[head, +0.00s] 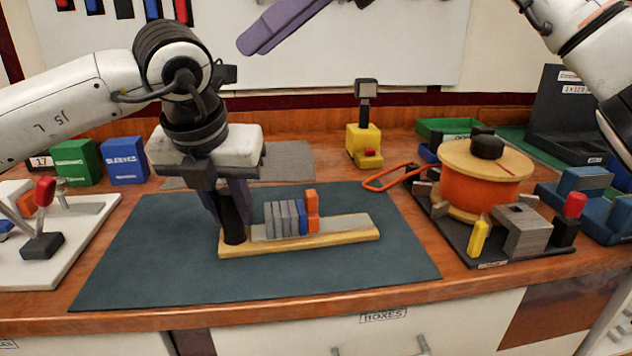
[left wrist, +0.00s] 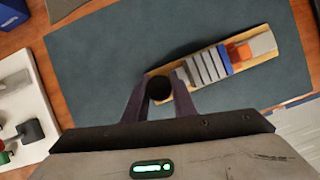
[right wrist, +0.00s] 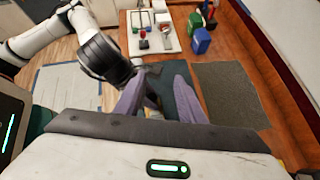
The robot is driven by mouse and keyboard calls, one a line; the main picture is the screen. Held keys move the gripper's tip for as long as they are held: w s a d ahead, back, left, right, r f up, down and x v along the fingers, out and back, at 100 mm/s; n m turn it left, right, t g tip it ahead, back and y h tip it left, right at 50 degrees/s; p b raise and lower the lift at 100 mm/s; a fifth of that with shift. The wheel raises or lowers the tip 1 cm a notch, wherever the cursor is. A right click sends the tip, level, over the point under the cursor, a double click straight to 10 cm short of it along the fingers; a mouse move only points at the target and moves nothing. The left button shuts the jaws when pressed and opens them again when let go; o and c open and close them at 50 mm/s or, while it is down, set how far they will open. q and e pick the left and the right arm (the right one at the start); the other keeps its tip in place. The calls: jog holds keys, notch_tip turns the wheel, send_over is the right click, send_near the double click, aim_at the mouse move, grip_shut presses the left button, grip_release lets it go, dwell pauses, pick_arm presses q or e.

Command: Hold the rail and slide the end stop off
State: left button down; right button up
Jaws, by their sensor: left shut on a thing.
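The grey metal rail (head: 350,224) lies on a pale wooden base (head: 350,240) on the dark mat; it also shows in the left wrist view (left wrist: 263,43). Several grey blocks (head: 281,217), a blue block (head: 302,222) and an orange end stop (head: 312,213) stand side by side on the rail. The end stop, right of the blue block, also shows in the left wrist view (left wrist: 240,52). My left gripper (left wrist: 159,90) points down, shut on the black post (head: 233,220) at the base's left end. My right gripper (right wrist: 157,85) is open and empty, high above the back of the bench (head: 245,45).
The mat (head: 150,260) is clear in front of the base. An orange spool (head: 478,185) on a dark stand is at right, with a red-orange looped tool (head: 385,178) beside it. A yellow device (head: 364,145) stands behind. A white board (head: 75,255) with levers is at left.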

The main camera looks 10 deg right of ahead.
jog(key=d+f+n+h, duration=0.1)
jog(key=d+f+h, duration=0.3)
jog(key=d, duration=0.2)
jog(key=n+g+h, duration=0.2)
jog(key=n, duration=0.1)
send_near(312, 192)
jog(key=x, duration=0.8)
jog(key=shift+w+f, duration=0.1)
jog(key=shift+f, duration=0.15)
grip_shut()
